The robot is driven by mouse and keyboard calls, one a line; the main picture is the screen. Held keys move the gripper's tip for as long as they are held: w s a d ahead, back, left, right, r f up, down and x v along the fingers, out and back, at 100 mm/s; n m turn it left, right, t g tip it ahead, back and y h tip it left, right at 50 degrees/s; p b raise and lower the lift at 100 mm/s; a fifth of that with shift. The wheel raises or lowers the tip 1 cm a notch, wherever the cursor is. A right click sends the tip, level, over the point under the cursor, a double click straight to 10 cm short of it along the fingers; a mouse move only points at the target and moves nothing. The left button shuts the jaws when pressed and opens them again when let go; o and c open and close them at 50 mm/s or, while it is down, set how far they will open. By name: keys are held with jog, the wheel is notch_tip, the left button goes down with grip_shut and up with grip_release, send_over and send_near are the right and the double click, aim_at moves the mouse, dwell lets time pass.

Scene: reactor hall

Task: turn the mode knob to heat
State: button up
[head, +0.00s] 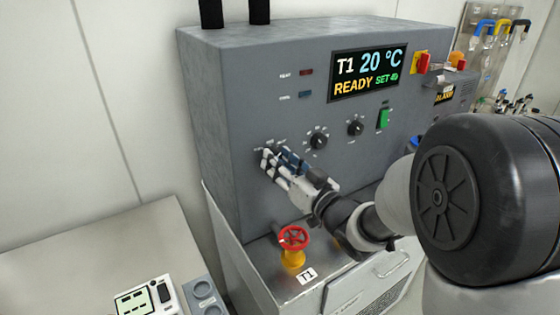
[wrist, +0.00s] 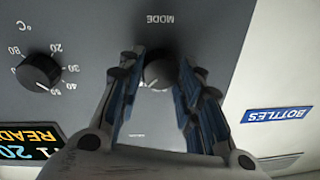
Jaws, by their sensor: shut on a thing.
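The mode knob (wrist: 157,73) is a round dark knob under the label MODE, which reads upside down in the wrist view. My gripper (wrist: 160,66) has its two fingers on either side of the knob and is shut on it. In the head view my gripper (head: 274,158) reaches the lower left of the grey front panel (head: 245,110) and hides most of the knob. The position marks around the knob are too small or covered to read, so I cannot tell where it points. The display (head: 367,74) reads T1 20 °C, READY and SET.
A temperature dial (wrist: 38,72) sits beside the mode knob; it also shows in the head view (head: 318,138) with another knob (head: 355,127) and a green switch (head: 383,118). Two small lamps, red (head: 306,72) and blue (head: 305,94), look dark. A red-handled valve (head: 293,238) stands below my gripper.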

jog(key=shift+m, duration=0.5)
jog(key=o, duration=1.1)
jog(key=shift+c, duration=0.2)
jog(key=r+v, duration=0.1)
jog(key=v, duration=1.1)
jog(key=shift+f, duration=0.45)
jog(key=shift+d, duration=0.1)
